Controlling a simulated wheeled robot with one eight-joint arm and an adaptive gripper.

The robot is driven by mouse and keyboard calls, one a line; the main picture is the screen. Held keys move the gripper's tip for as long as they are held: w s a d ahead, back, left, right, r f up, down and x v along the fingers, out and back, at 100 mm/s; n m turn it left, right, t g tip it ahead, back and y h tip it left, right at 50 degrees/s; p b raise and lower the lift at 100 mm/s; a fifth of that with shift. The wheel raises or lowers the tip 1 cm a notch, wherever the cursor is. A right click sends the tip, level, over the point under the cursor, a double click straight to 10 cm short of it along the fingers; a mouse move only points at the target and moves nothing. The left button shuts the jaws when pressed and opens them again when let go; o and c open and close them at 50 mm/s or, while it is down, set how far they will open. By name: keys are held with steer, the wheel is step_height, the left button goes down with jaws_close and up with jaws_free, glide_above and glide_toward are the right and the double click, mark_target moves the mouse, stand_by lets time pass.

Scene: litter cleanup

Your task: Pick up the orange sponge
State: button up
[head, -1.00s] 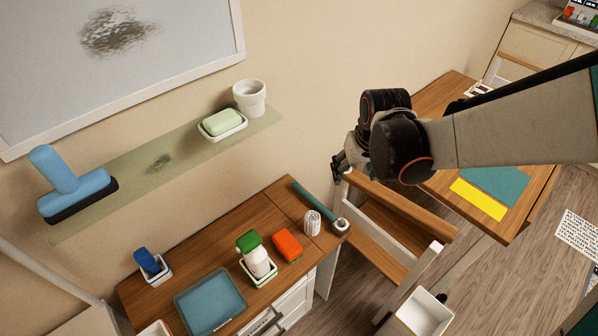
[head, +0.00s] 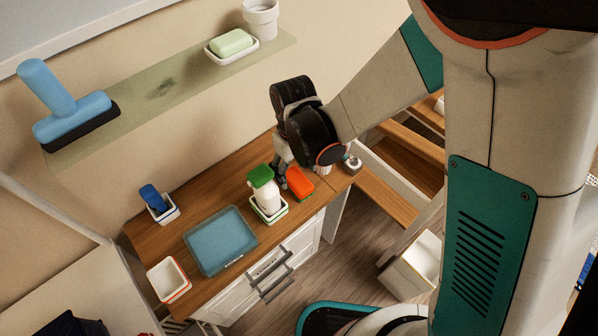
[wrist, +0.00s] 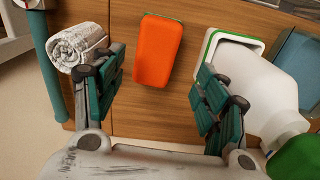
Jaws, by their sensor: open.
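The orange sponge (head: 299,182) lies on the wooden desk in the head view, just right of the white bottle with the green cap. In the wrist view the orange sponge (wrist: 160,50) lies flat, its long side pointing away from me, with a thin green layer at its far edge. My gripper (wrist: 162,98) is open and empty. Its two teal-padded fingers stand wide apart, and the sponge appears between and beyond them. In the head view my gripper (head: 281,172) is low over the desk beside the sponge, partly hidden by my wrist.
The white bottle (wrist: 245,85) stands in a green-rimmed tray (wrist: 212,38), close to the right finger. A rolled white towel (wrist: 76,46) and a teal rod (wrist: 48,60) lie left. A blue container (head: 221,240), a red-rimmed tray (head: 169,280) and a blue item (head: 153,198) occupy the desk's left.

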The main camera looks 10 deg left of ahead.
mark_target(298, 179)
steer(key=shift+w+d+f+b, duration=0.15)
steer(key=shift+f+b, duration=0.55)
steer(key=shift+f, duration=0.9)
steer(key=shift+d+f+b, duration=0.2)
steer(key=shift+f+b, duration=0.5)
steer(key=shift+f, duration=0.85)
steer(key=shift+r, duration=0.1)
steer(key=c, duration=1)
